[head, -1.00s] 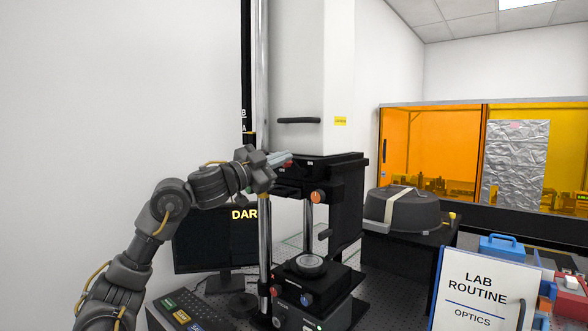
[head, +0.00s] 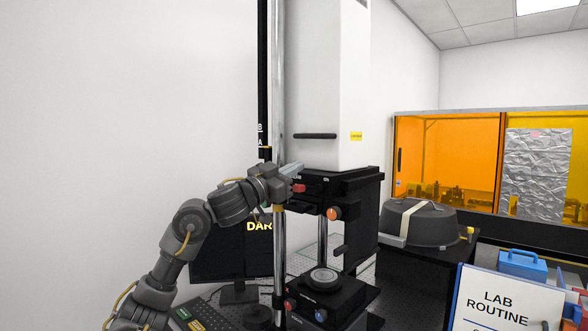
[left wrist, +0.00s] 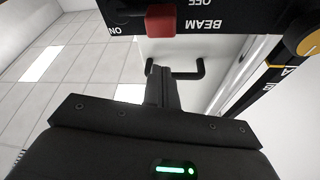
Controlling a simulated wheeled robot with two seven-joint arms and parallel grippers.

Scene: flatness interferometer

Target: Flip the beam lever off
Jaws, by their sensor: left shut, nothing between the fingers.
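The beam lever has a red tip (head: 299,188) on the dark front of the tall instrument. In the left wrist view the red tip (left wrist: 160,20) shows large at the top edge, beside upside-down ON, OFF and BEAM lettering. I cannot tell for sure which setting it points to. My left gripper (head: 292,169) is shut and empty, just above the lever in the head view. In the left wrist view its closed fingers (left wrist: 159,75) stand apart from the red tip in the picture. My right gripper is out of view.
An orange knob (head: 334,213) sticks out lower right of the lever. A black handle (head: 314,136) is on the white housing above. A round stage (head: 322,278) sits below, and a monitor (head: 222,262) stands behind my left arm. The sign (head: 508,300) is at right.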

